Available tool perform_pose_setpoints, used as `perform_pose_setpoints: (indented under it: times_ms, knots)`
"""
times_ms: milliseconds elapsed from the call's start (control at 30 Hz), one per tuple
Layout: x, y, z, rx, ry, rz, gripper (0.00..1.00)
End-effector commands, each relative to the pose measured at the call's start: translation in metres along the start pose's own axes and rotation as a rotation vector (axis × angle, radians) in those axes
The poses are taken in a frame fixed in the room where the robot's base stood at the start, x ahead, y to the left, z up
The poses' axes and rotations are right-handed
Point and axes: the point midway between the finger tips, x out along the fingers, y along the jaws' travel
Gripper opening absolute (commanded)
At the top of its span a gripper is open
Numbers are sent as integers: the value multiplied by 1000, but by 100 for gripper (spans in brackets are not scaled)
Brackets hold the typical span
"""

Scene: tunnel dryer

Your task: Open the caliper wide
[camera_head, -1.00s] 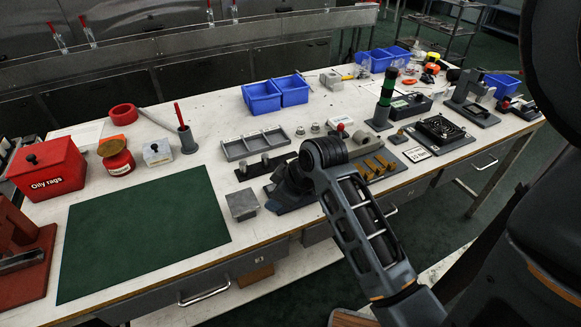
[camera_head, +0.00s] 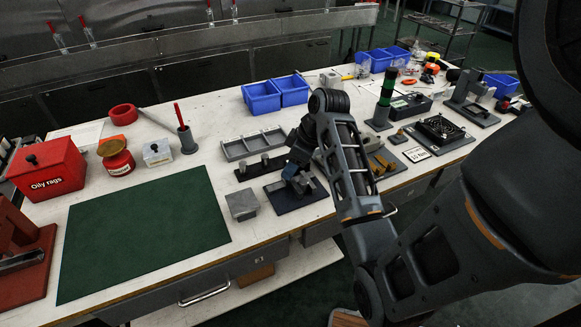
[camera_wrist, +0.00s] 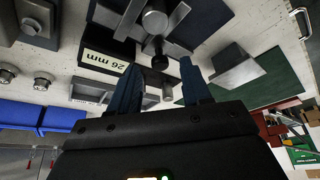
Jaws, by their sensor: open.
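In the wrist view, my gripper (camera_wrist: 160,66) is open, with its two blue fingers apart. A dark round knob on a short stem (camera_wrist: 158,52) shows between and just beyond the fingertips; I cannot tell whether they touch it. Above it, a grey metal piece (camera_wrist: 157,20) stands on a dark plate (camera_wrist: 100,18); this may be the caliper, but its jaws are not clear. In the head view, the dark plate (camera_head: 290,203) lies near the bench's front edge, below my arm.
A green mat (camera_head: 145,235) and a grey square block (camera_head: 242,204) lie to the left. A grey divided tray (camera_head: 253,143) and blue bins (camera_head: 262,97) stand behind. The mat's top is clear.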

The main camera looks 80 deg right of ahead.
Motion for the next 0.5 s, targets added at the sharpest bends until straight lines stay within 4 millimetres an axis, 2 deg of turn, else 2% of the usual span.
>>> perform_pose_setpoints:
  times_ms: [200, 433, 500]
  knots:
    - [14, 0, 0, 0, 1, 1, 48]
    - [15, 0, 0, 0, 1, 2, 48]
    - [15, 0, 0, 0, 1, 2, 43]
